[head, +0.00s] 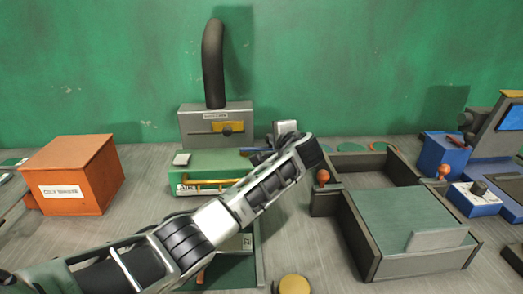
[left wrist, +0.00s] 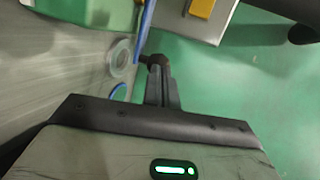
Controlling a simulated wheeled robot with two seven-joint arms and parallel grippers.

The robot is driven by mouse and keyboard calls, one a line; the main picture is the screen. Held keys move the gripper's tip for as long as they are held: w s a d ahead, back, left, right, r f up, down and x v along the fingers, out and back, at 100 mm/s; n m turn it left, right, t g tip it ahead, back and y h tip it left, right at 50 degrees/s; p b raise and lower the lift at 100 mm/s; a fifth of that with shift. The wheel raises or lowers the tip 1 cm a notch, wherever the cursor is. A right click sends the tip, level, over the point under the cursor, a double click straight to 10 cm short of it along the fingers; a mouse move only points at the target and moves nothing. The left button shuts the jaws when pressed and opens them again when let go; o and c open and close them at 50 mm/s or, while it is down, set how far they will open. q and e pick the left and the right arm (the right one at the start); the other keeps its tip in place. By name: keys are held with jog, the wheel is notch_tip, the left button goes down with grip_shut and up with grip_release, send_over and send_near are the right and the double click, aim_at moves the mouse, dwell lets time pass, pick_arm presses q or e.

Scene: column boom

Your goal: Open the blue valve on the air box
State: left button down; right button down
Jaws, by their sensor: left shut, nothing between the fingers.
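The air box (head: 215,162) is a green box with an "AIR" label and a yellow pipe along its front, left of centre in the head view. Its green side shows in the left wrist view (left wrist: 85,12). The blue valve shows as a thin blue lever (left wrist: 145,28) beside the box in the left wrist view. In the head view it is mostly hidden by my arm. My left gripper (left wrist: 158,62) is shut and empty, its fingertips close beside the lever's lower end. I cannot tell whether they touch. My right gripper is not in view.
A grey unit (head: 190,125) with a black hose stands behind the air box. An orange box (head: 75,175) stands left. A dark open tray (head: 365,165) and a green-topped bin (head: 405,225) stand right, with blue equipment (head: 440,155) beyond. The green wall is close behind.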

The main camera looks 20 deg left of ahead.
pick_arm(q)
jog(key=shift+a, duration=0.15)
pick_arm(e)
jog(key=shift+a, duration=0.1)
